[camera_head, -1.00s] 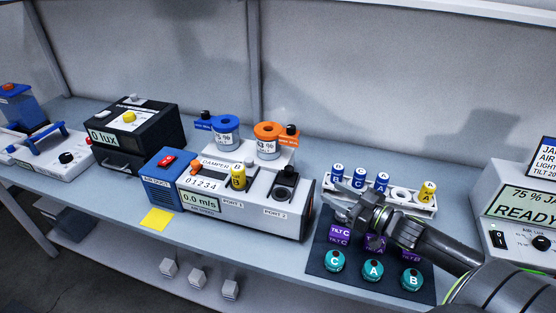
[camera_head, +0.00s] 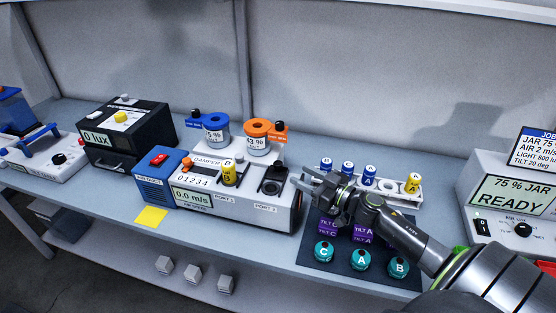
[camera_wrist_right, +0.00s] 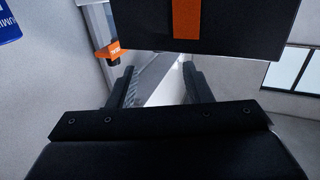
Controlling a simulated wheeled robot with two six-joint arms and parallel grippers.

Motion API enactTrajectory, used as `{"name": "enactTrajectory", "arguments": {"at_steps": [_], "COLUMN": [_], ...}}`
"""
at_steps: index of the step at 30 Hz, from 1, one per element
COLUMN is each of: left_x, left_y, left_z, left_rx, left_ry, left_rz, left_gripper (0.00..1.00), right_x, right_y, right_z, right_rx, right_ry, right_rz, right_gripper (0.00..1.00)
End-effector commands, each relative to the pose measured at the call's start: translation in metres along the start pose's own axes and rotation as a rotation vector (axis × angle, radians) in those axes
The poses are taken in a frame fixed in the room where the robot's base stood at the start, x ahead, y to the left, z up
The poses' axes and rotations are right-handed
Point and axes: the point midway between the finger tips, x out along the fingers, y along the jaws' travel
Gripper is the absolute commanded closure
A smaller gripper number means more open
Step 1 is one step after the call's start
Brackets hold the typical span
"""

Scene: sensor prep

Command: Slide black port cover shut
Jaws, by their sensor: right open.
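The air speed device (camera_head: 238,200) is a white box with a blue end. On its top right, by the PORT 2 label, is a black port cover (camera_head: 271,187); I cannot tell how far it is slid. A yellow cylinder marked B (camera_head: 229,172) stands upright in PORT 1. My right gripper (camera_head: 302,182) is open and empty, just right of the device's right end, its fingers pointing left. In the right wrist view its fingers (camera_wrist_right: 162,88) are apart with nothing between them. My left gripper is not in view.
A white rack (camera_head: 400,197) of cylinders is behind my right arm. A dark mat (camera_head: 318,267) with teal and purple pieces lies below it. A black lux box (camera_head: 128,140) is at left.

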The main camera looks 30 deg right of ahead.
Motion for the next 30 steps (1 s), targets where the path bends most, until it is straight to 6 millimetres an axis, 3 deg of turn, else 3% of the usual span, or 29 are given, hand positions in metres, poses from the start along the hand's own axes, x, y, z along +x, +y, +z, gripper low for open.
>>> {"name": "enactTrajectory", "arguments": {"at_steps": [6, 15, 21, 30], "left_x": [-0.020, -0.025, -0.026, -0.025], "left_y": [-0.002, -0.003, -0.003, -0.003], "left_z": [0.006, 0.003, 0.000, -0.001], "left_rx": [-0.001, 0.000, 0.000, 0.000], "left_ry": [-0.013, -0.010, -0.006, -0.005], "left_rz": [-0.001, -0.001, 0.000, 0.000], "left_gripper": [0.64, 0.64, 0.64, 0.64], "right_x": [0.038, 0.083, 0.095, 0.095], "right_y": [-0.001, -0.001, -0.001, -0.001], "right_z": [-0.004, -0.001, 0.001, 0.001], "right_rx": [0.004, 0.002, 0.001, 0.001], "right_ry": [0.002, 0.000, -0.002, -0.002], "right_rz": [0.000, -0.001, -0.001, -0.001], "right_gripper": [0.55, 0.55, 0.55, 0.57]}}
